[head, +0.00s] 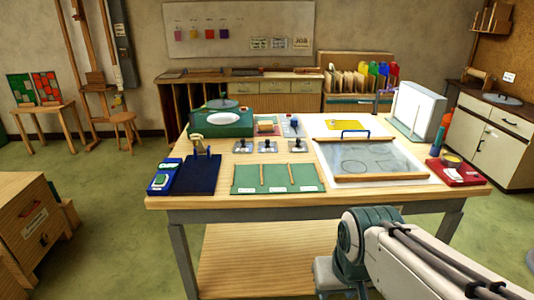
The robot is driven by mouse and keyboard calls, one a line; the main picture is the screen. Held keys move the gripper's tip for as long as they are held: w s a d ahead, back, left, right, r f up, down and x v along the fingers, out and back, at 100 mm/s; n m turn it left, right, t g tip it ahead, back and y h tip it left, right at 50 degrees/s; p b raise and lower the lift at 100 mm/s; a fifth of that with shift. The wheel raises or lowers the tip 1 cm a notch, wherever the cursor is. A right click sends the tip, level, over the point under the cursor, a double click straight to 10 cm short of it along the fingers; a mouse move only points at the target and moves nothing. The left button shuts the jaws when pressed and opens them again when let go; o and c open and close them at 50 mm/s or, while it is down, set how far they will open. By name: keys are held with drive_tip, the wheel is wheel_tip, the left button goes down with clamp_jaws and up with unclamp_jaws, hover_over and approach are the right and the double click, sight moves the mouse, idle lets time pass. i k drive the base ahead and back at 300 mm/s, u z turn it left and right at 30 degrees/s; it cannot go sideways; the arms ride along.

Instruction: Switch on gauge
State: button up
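I cannot tell for sure which thing is the gauge. A small blue device (160,183) with a pale green patch on its top lies at the table's front left corner, beside a dark blue mat (198,176). Another small blue-grey device (291,127) with a darker top stands at the middle back of the table. Both are too small to read a switch or a lit display. My arm reaches in from the lower right, in front of the table.
The wooden table (330,198) also holds a green round-topped machine (222,124), several small grey pieces, a green board (250,188), a glass panel in a wooden frame (368,157), a red tray (460,178) and a white box (418,108).

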sight(160, 179)
drive_tip(key=u, duration=0.5)
drive_tip(key=i, duration=1)
drive_tip(key=z, duration=0.5)
